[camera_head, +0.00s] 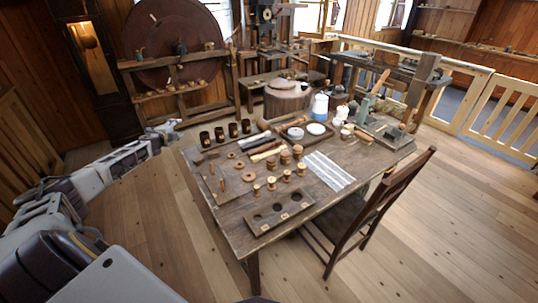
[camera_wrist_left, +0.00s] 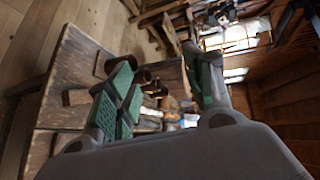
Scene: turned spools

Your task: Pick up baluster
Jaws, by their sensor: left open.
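Several long turned wooden pieces lie side by side near the middle of the table; a pale one (camera_head: 266,147) looks like the baluster, though it is too small to be certain. My left gripper (camera_head: 165,128) is open and empty, off the table's back left corner, to the left of the dark cups and apart from the baluster. In the left wrist view its green-padded fingers (camera_wrist_left: 163,92) are spread, with the table behind them. I cannot make out the baluster in that view. My right gripper is not in view.
The wooden table (camera_head: 222,216) holds several dark cups (camera_head: 220,135) at its back left, small spools (camera_head: 286,176), a board with round holes (camera_head: 279,208) and white strips (camera_head: 328,171). A chair (camera_head: 372,215) stands at the front right. Floor at the left is mostly clear.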

